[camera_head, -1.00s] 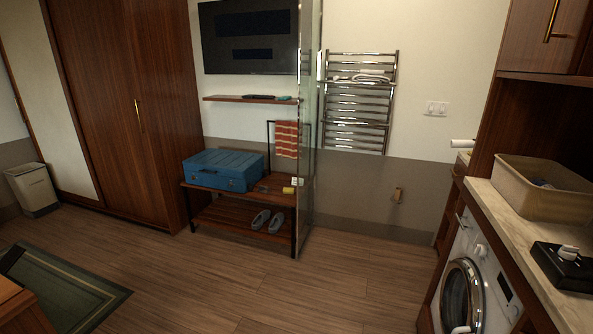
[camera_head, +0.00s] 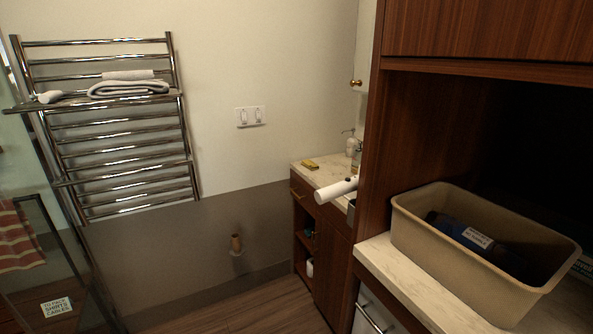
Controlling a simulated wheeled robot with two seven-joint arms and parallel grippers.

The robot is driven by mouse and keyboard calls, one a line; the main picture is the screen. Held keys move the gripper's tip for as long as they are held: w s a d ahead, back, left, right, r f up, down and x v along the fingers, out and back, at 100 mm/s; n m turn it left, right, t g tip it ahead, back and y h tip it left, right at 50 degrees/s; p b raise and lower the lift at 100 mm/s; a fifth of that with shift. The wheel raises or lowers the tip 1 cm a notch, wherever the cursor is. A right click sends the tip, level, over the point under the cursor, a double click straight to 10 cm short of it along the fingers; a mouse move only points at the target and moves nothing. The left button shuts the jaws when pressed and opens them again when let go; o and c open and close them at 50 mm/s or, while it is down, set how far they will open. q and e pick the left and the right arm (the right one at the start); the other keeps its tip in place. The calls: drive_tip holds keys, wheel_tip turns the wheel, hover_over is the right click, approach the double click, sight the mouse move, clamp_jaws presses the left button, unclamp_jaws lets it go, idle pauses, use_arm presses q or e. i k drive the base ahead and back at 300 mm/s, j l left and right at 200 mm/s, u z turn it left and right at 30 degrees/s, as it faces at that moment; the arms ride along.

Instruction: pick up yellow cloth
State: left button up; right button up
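A small yellow item (camera_head: 310,164), which looks like a folded cloth, lies on the pale counter (camera_head: 325,174) in the middle right of the head view. It is small and far off, so its exact form is hard to tell. Neither of my grippers shows in this view.
A beige bin (camera_head: 470,262) with a dark blue item (camera_head: 468,236) stands on the near right counter. A white cylinder (camera_head: 336,190) juts out beside the wood panel. A metal towel rack (camera_head: 118,148) is on the wall. Some floor (camera_head: 245,310) is clear.

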sight(308, 163)
drive_tip(key=i+u, duration=0.15)
drive_tip(key=u, duration=1.2)
drive_tip(key=z, duration=3.25)
drive_tip(key=j+z, duration=0.2)
drive_tip(key=z, duration=0.25)
drive_tip(key=k+j+z, duration=0.1)
drive_tip(key=z, duration=0.35)
drive_tip(key=k+j+z, duration=0.1)
drive_tip(key=z, duration=0.35)
drive_tip(key=k+j+z, duration=0.1)
drive_tip(key=j+z, duration=0.15)
drive_tip(key=z, duration=0.2)
drive_tip(key=k+z, duration=0.15)
drive_tip(key=z, duration=0.25)
drive_tip(key=k+j+z, duration=0.1)
drive_tip(key=z, duration=0.35)
drive_tip(key=k+z, duration=0.15)
drive_tip(key=z, duration=0.3)
drive_tip(key=k+l+z, duration=0.1)
drive_tip(key=z, duration=0.35)
drive_tip(key=k+j+z, duration=0.15)
drive_tip(key=k+z, duration=0.2)
drive_tip(key=z, duration=0.15)
drive_tip(key=k+z, duration=0.35)
drive_tip(key=z, duration=0.15)
drive_tip(key=k+z, duration=0.35)
drive_tip(key=z, duration=0.15)
drive_tip(key=k+l+z, duration=0.3)
drive_tip(key=z, duration=0.15)
